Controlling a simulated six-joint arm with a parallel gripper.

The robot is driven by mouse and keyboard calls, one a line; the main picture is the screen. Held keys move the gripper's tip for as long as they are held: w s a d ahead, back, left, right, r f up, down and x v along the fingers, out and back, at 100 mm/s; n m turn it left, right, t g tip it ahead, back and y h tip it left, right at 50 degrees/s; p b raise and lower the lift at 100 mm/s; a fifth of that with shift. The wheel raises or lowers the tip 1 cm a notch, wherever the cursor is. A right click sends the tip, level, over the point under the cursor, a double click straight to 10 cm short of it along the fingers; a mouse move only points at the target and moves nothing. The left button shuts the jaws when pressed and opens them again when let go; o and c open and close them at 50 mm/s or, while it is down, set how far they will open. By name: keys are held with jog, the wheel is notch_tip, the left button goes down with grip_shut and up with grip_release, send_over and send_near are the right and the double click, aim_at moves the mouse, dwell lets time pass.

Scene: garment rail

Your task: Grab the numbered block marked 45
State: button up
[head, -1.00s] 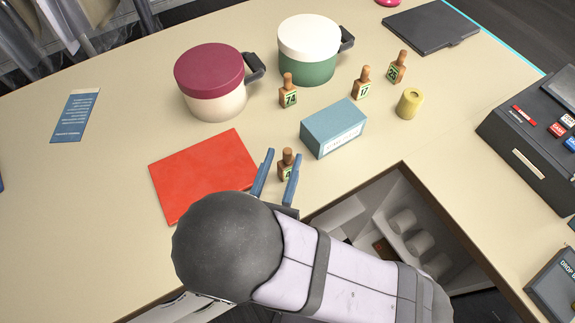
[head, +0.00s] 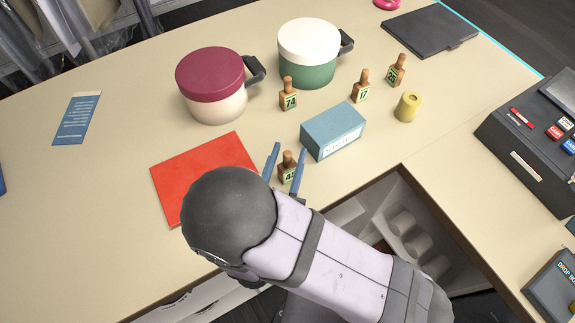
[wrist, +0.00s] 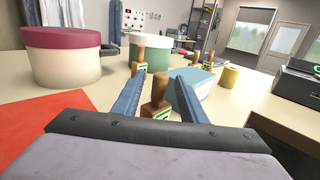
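The numbered block (head: 287,168) is a small brown wooden piece with a knob-like top and a green label that looks like 45, partly covered. It stands upright on the counter, left of the blue box. My gripper (head: 287,160) is open, with its two blue fingers on either side of the block and gaps showing. In the wrist view the block (wrist: 159,100) stands between the open fingers, its lower part hidden behind the gripper's dark edge. Other numbered blocks stand farther back: 74 (head: 288,95), 12 (head: 361,87) and 25 (head: 396,72).
A blue box (head: 333,130) stands close to the right of the fingers. A red folder (head: 195,175) lies to the left. A maroon-lidded pot (head: 211,86), a green pot (head: 308,55) and a yellow cylinder (head: 408,106) stand behind. An open compartment (head: 400,220) lies at the front.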

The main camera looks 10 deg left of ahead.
jog(key=shift+w+p, duration=0.85)
jog(key=shift+w, duration=1.25)
grip_shut()
